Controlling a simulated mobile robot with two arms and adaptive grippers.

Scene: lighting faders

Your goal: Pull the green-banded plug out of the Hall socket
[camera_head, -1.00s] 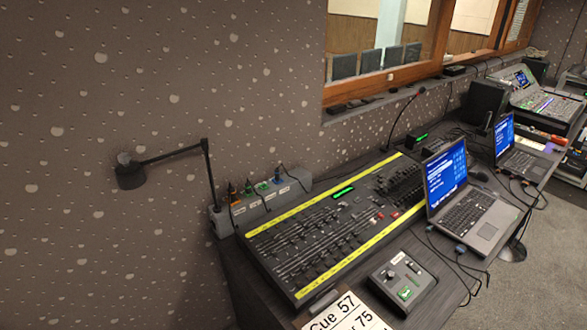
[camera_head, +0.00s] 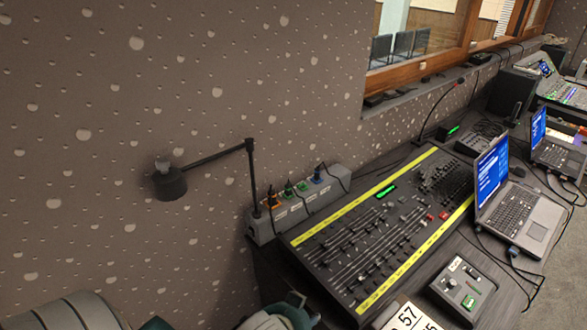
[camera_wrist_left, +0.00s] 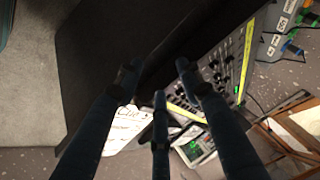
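A grey socket box (camera_head: 262,231) stands against the wall behind the mixing desk, with a row of coloured plugs. The green-banded plug (camera_head: 289,189) stands upright in it, between an orange-banded plug (camera_head: 273,200) and a blue one (camera_head: 317,174). The socket labels are too small to read. My right gripper is not in view.
A dark lamp (camera_head: 170,184) on a jointed arm rises at the box's left end. A cable loops from the blue plug. The fader desk (camera_head: 375,235) with yellow strips lies in front, a laptop (camera_head: 510,195) at its right. Cue cards (camera_head: 410,318) lie at the front.

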